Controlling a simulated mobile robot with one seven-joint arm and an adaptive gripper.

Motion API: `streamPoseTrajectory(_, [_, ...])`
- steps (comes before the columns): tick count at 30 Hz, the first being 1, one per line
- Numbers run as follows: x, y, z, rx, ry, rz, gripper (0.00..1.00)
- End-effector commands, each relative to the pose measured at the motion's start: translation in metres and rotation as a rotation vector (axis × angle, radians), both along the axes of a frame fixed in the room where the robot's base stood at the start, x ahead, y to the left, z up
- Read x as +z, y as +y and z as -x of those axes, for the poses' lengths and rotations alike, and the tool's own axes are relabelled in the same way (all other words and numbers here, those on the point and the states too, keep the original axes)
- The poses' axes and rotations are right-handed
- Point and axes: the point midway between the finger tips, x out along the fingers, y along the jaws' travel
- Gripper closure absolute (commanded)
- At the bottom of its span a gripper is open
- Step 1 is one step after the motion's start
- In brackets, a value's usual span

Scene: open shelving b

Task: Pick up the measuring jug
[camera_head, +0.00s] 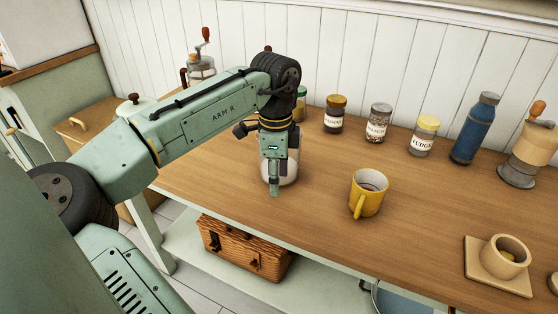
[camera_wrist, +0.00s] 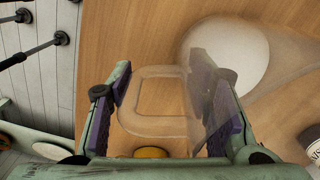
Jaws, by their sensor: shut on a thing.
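The measuring jug (camera_head: 292,168) is a clear vessel with a whitish look, mostly hidden behind my gripper (camera_head: 274,182) in the head view. In the wrist view the clear jug (camera_wrist: 160,76) shows a rounded, handle-like loop between the purple finger pads, with a pale round part to the upper right. My gripper (camera_wrist: 165,110) points down and is shut on the jug. I cannot tell whether the jug's base touches the wooden counter (camera_head: 225,190).
A yellow mug (camera_head: 367,193) stands to the right of the jug. Labelled jars (camera_head: 378,123), a blue flask (camera_head: 475,128) and a grinder (camera_head: 530,146) line the back wall. A beige cup (camera_head: 505,257) sits front right. A wicker basket (camera_head: 243,250) is on the shelf below.

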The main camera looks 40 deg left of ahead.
Motion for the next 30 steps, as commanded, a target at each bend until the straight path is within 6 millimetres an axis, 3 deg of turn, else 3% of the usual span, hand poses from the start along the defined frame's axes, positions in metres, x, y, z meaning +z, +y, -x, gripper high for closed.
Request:
streamPoseTrajectory(10, [-0.0006,-0.0003,0.0005,0.0,0.003,0.002,1.0])
streamPoseTrajectory(30, [0.0082,-0.0002,-0.0006,-0.001,-0.002,0.0,1.0])
